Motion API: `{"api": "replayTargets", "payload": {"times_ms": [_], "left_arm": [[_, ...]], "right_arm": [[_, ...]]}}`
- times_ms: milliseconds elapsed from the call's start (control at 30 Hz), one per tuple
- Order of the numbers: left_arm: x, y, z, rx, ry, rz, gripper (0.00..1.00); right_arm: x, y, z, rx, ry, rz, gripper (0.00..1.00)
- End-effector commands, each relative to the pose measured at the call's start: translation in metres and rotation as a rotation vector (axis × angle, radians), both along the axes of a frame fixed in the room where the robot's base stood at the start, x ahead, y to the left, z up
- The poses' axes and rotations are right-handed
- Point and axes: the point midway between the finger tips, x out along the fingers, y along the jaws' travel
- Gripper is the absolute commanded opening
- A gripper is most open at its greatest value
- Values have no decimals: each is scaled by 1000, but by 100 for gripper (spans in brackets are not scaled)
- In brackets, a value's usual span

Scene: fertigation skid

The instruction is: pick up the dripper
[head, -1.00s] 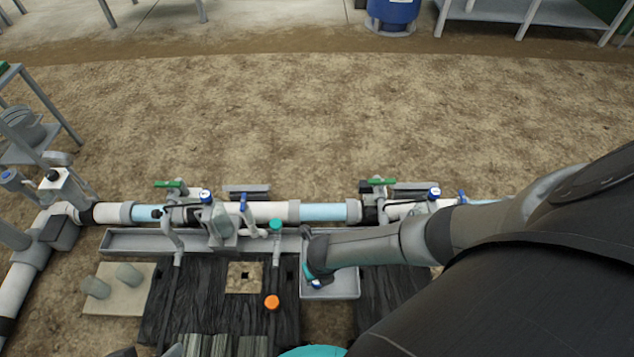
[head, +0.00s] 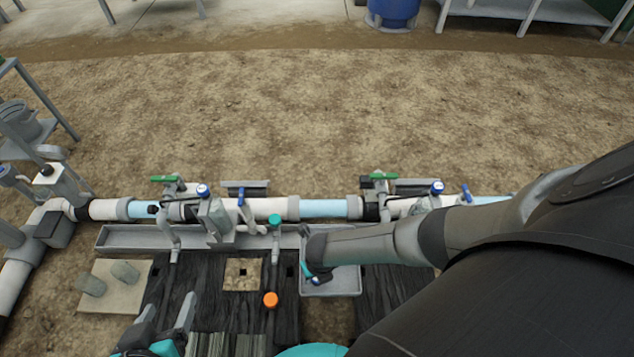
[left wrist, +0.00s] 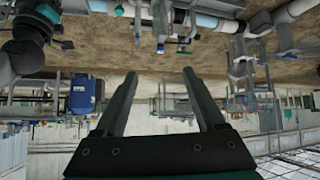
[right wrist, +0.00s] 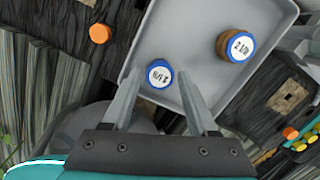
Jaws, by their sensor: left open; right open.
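Two small round pieces with blue-rimmed white labels, which look like drippers, are in a grey tray (right wrist: 200,25) in the right wrist view. One dripper (right wrist: 160,76) shows between my right fingertips; the other dripper (right wrist: 236,46), with a brown side, sits further right. Their label text is too small to read surely. My right gripper (right wrist: 160,84) is open and points down at the tray, touching nothing that I can see. In the head view my right arm hides part of the tray (head: 345,284). My left gripper (head: 168,310) is open and empty at the lower left.
A pipe run (head: 265,208) with green- and blue-handled valves crosses behind the tray. An orange cap (head: 270,300) stands left of the tray, with dark ribbed sheeting around it. A pale slab (head: 112,275) with two grey cylinders lies further left. The ground beyond the pipe is clear.

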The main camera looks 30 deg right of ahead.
Motion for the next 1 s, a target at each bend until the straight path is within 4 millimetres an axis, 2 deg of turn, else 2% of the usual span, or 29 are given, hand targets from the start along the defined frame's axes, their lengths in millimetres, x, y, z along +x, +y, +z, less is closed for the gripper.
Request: {"api": "replayTargets", "payload": {"times_ms": [400,867,1000], "left_arm": [[10,-25,4,-107,-197,-22,72],[12,-31,9,-136,-248,-24,72],[12,-31,9,-136,-248,-24,72]], "right_arm": [[2,0,-18,1,0,0,59],[3,0,-20,1,0,0,59],[3,0,-20,1,0,0,43]]}}
